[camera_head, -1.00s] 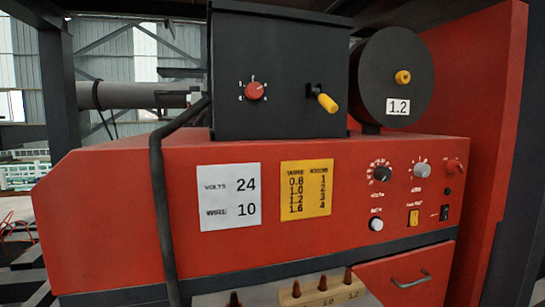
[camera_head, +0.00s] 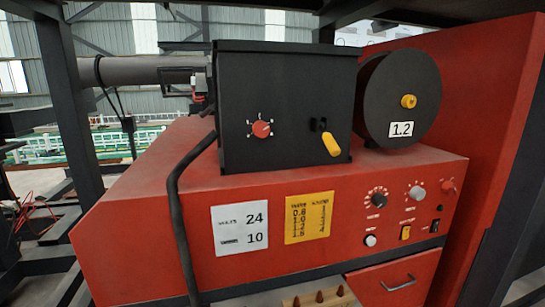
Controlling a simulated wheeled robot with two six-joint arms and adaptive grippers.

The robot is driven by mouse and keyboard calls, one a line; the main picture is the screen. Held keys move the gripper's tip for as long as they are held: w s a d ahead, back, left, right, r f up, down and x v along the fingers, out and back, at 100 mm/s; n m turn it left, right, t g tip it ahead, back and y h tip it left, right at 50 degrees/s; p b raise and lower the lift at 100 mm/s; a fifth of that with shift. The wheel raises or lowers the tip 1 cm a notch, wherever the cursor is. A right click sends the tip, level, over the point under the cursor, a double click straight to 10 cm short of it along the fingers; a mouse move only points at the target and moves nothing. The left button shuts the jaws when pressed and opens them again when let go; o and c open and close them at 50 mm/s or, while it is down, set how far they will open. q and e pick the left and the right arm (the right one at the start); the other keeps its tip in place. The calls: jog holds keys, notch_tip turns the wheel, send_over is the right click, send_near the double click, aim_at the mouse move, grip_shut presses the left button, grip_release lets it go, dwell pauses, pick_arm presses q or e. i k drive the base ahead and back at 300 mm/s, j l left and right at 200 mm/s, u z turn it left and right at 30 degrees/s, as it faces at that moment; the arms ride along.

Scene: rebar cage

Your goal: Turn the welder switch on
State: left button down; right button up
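The red welder (camera_head: 140,215) fills the middle of the view. Its front panel carries a small black switch (camera_head: 435,226) at the lower right, beside a yellow switch (camera_head: 405,232). I cannot tell which way either switch is set. Above them are a black knob (camera_head: 377,200), a grey knob (camera_head: 416,193) and a small red knob (camera_head: 448,187). A white round button or knob (camera_head: 370,240) sits at the lower left of this group. Neither of my grippers is in view.
A black box (camera_head: 270,125) with a red dial (camera_head: 262,129) and a yellow-handled lever (camera_head: 331,144) stands on top, beside a black spool (camera_head: 401,95) marked 1.2. A black cable (camera_head: 177,215) hangs down the front. A drawer handle (camera_head: 398,283) sticks out below.

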aim_at(448, 186)
jog(key=z, duration=1.25)
